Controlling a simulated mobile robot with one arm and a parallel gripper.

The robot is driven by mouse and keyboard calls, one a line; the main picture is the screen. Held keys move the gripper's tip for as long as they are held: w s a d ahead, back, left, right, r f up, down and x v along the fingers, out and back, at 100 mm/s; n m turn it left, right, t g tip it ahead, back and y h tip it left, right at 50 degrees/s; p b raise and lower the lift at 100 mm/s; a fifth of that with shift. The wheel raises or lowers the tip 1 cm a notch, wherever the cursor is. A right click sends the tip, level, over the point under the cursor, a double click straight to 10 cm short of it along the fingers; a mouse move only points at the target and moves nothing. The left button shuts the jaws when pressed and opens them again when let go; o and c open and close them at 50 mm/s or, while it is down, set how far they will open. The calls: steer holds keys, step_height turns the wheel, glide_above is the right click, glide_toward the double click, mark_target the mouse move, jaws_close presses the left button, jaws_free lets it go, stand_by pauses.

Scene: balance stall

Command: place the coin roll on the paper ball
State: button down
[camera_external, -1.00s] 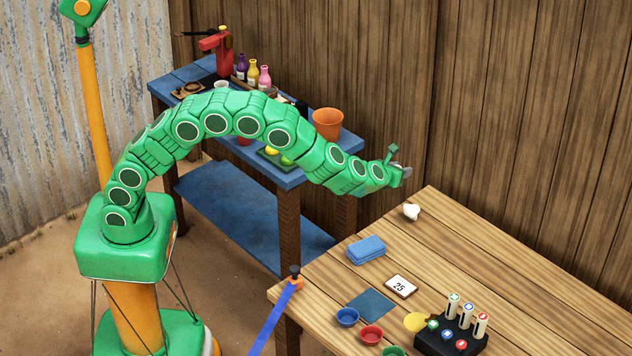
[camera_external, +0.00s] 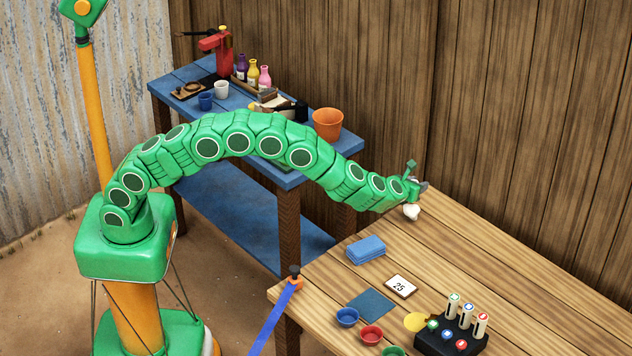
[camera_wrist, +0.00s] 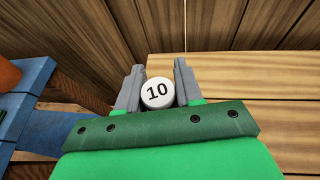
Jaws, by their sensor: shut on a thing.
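The coin roll (camera_wrist: 157,93) is a white round piece whose end face reads 10. It sits between the two grey fingers of my gripper (camera_wrist: 156,88) in the wrist view, and the jaws are shut on it. In the external view my gripper (camera_external: 415,189) is low over the back left edge of the wooden table. The white paper ball (camera_external: 412,213) is on the table right under it. In the wrist view the ball is hidden. I cannot tell whether the roll touches the ball; the roll is hard to make out in the external view.
The wooden table (camera_external: 480,250) holds a blue case (camera_external: 366,249), a 25 card (camera_external: 400,286), small bowls (camera_external: 371,335) and a black rack (camera_external: 450,333) with upright rolls. A plank wall (camera_external: 530,120) stands close behind. A blue bench (camera_external: 250,215) with an orange pot (camera_external: 328,124) is left.

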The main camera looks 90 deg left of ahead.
steer(key=shift+w+f, duration=0.1)
steer(key=shift+f, duration=1.5)
steer(key=shift+f, duration=0.1)
steer(key=c, duration=0.7)
jaws_free()
steer(key=shift+c, duration=0.2)
steer(key=shift+d+r, duration=0.15)
steer(key=shift+r, duration=0.05)
steer(key=v, duration=1.1)
steer(key=shift+s+d, duration=0.2)
steer(key=shift+s, duration=0.2)
